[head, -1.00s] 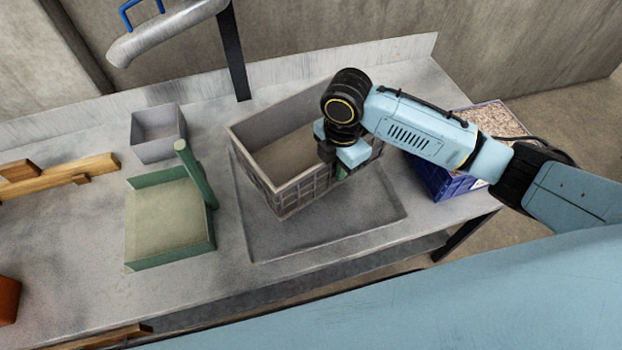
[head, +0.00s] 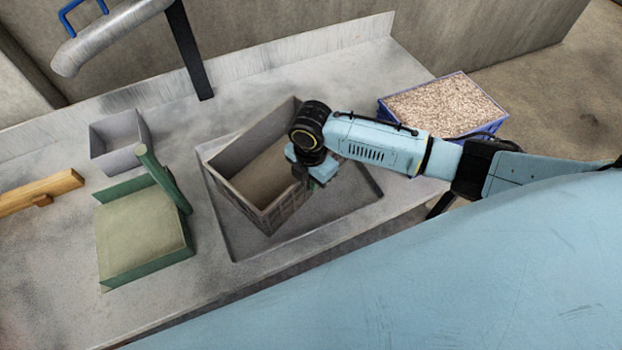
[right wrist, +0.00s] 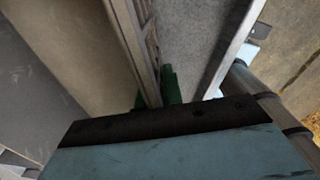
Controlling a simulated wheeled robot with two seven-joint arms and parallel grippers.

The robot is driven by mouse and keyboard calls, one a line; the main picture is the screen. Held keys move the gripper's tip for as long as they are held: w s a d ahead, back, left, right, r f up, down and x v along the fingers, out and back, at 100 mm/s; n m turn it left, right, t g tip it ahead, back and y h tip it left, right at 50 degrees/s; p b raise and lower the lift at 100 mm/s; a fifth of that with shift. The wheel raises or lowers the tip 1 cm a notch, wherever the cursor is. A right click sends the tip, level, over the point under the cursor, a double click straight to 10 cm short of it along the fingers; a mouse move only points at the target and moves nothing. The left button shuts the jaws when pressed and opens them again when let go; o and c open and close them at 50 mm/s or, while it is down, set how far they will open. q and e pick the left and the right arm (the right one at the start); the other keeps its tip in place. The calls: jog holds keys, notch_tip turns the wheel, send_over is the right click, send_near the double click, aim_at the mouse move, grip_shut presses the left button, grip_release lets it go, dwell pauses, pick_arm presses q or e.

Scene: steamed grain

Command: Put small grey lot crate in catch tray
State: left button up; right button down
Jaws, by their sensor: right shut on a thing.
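The grey lot crate (head: 278,217), with ribbed outer sides and a beige floor inside, is over the left and back part of the shallow grey catch tray (head: 340,215) in the head view. I cannot tell whether its base touches the tray floor. My right gripper (head: 317,180) is shut on the crate's right-hand wall. In the right wrist view, the green fingertips (right wrist: 160,88) are on either side of the crate wall (right wrist: 135,45). My arm hides part of the crate's right side. My left gripper is not in view.
A blue crate of pale grain (head: 445,105) stands at the bench's right end. A green open-fronted box (head: 150,260) with a green handle (head: 163,178), a small grey box (head: 118,158) and a wooden bar (head: 40,192) are left. A metal spout (head: 105,35) overhangs the back.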

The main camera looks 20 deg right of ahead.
jog(key=c, duration=2)
grip_release()
jog(key=shift+f, duration=0.1)
jog(key=o, duration=0.5)
jog(key=shift+c, duration=0.2)
notch_tip(320, 180, up, 12)
jog(key=shift+r+p, duration=0.2)
jog(key=shift+p, duration=0.9)
